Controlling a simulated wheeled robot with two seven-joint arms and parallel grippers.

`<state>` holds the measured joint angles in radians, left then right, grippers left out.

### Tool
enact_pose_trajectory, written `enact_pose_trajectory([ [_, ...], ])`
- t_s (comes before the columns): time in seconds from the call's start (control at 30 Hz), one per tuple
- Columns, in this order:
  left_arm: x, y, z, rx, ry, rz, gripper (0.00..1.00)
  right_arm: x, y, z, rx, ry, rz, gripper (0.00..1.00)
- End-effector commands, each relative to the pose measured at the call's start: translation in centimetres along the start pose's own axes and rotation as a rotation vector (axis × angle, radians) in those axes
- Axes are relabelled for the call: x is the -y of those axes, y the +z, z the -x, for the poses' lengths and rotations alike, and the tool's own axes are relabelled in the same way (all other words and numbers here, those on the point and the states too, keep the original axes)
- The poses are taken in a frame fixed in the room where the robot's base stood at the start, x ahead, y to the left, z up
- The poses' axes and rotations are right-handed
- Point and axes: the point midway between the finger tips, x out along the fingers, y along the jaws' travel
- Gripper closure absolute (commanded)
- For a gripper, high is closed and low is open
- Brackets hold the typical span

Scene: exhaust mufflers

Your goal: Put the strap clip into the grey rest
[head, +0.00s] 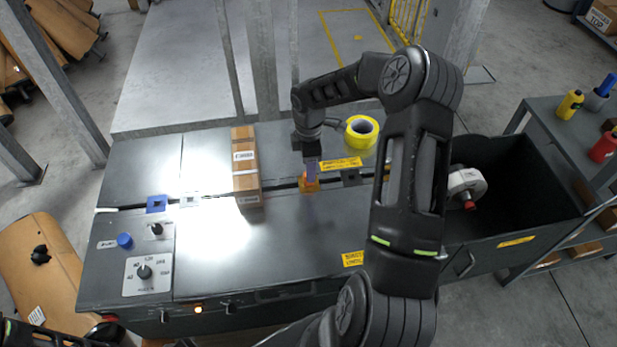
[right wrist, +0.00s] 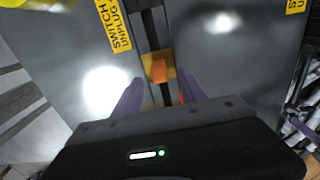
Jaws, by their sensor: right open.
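A small orange piece (head: 308,184), which looks like the strap clip, sits at the slot across the bench top. In the right wrist view the orange piece (right wrist: 158,68) lies ahead of and between my fingertips. My right gripper (head: 312,168) is open just above it, its purple fingers apart; it also shows in the right wrist view (right wrist: 160,90). A light grey square (head: 190,200), likely the grey rest, is on the bench left of the carton, next to a blue square (head: 157,203). My left gripper is not in view.
A tall brown carton (head: 246,168) stands between the orange piece and the light grey square. A yellow tape roll (head: 362,131) lies behind, right of the gripper. A dark square (head: 350,177) is right of the orange piece. A dark bin (head: 545,200) adjoins the bench.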

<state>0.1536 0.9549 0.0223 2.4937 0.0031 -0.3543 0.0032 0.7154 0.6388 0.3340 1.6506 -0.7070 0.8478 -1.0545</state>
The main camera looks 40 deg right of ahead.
Motion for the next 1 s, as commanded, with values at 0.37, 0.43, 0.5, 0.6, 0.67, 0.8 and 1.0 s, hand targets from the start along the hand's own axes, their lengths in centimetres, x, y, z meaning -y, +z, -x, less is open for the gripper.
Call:
enact_pose_trajectory([
  [0.37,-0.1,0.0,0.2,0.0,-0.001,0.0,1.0,0.0,0.0,-0.4,0.0,0.0,0.0,0.51],
  [0.43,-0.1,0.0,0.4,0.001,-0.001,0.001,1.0,0.0,0.0,-0.9,0.001,-0.002,0.0,0.51],
  [0.5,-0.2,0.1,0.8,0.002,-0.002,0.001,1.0,0.0,0.0,-1.7,-0.001,-0.003,-0.001,0.51],
  [0.6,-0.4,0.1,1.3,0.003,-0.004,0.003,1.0,0.0,0.0,-3.2,0.0,-0.004,0.001,0.51],
  [0.67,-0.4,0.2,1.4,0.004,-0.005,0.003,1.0,-0.1,0.0,-4.1,-0.001,-0.002,0.0,0.51],
  [0.8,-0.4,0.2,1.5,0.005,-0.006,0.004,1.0,-0.1,0.1,-5.3,0.0,0.001,0.0,0.51],
  [1.0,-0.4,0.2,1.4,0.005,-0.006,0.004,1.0,-0.1,0.1,-5.4,0.0,0.002,0.0,0.51],
])
